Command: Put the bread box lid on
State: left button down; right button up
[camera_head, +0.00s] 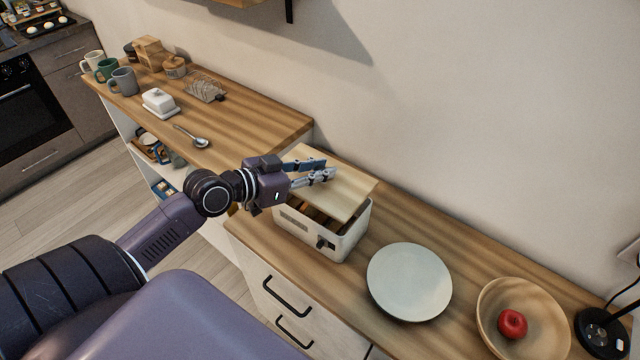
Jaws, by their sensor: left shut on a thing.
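The bread box (355,236) is white and stands on the wooden counter near the centre. Brown contents show through a gap at its front left top. The lid (348,190) is a light wooden board lying over the box, covering most of its opening and set toward the back. Whether it rests on the rim or is held slightly above cannot be made out. My left gripper (322,172) reaches in from the left and is shut on the lid near its far left part; the fingers hide the exact contact. My right gripper is not in view.
A pale plate (409,281) lies right of the box. A wooden bowl (552,327) with a red apple (512,324) is farther right. A spoon (192,137), butter dish (159,102), toast rack (206,89) and mugs (124,82) stand on the left counter. The wall runs behind.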

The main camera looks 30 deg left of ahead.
aim_at(319, 185)
pick_arm(q)
jog(key=shift+f, duration=2.65)
jog(key=shift+f+b, duration=0.15)
jog(key=shift+b, duration=0.2)
jog(key=c, duration=1.8)
grip_release()
jog(key=shift+o, duration=0.2)
